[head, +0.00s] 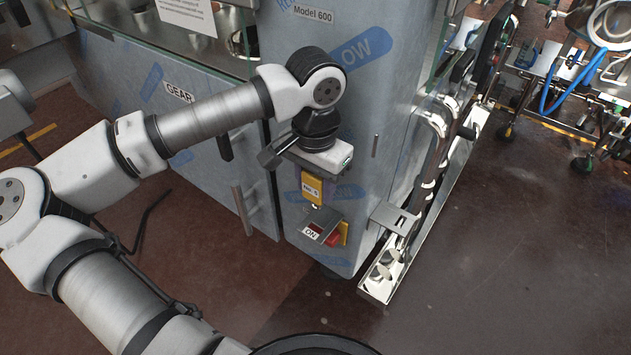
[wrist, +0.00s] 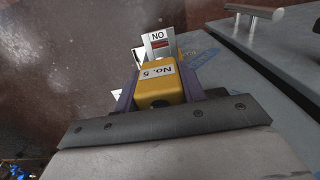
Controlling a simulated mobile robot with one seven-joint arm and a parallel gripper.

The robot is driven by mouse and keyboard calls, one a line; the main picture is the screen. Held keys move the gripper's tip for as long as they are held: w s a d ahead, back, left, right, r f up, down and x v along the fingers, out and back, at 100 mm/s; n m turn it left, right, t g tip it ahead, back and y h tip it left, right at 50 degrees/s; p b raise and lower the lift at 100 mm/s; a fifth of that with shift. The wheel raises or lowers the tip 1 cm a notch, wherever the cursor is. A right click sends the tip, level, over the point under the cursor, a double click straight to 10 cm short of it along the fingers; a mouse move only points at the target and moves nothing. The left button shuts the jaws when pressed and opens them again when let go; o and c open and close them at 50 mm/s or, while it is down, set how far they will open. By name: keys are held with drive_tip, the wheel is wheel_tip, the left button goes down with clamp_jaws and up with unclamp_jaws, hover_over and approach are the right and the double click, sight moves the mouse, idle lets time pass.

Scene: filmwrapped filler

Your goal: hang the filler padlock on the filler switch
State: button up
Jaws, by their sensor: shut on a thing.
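My gripper (head: 312,180) is shut on the yellow filler padlock (head: 313,190), which has a white "No. 5" label. The padlock also shows between the purple fingers in the wrist view (wrist: 157,88). The filler switch (head: 318,231) is on the cabinet front just below the padlock, with a white "ON" label, a red part and a yellow part. In the wrist view, the switch (wrist: 158,42) shows just beyond the padlock, with its label upside down. A small gap seems to show between them. The padlock's shackle is hard to make out, so I cannot tell whether it touches the switch.
The film-covered filler cabinet (head: 365,110) stands behind my gripper. A door handle (head: 242,211) is to the left. A shiny metal tray (head: 380,286) and bracket (head: 394,217) stick out at the right. Open floor (head: 500,270) lies to the right.

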drive_tip(key=shift+f+b, duration=0.1)
drive_tip(key=shift+b, duration=0.25)
drive_tip(key=shift+f+b, duration=4.7)
drive_tip(key=shift+b, duration=0.15)
drive_tip(key=shift+f+b, duration=0.3)
drive_tip(key=shift+b, duration=0.2)
drive_tip(key=o, duration=1.2)
drive_tip(key=shift+o, duration=0.2)
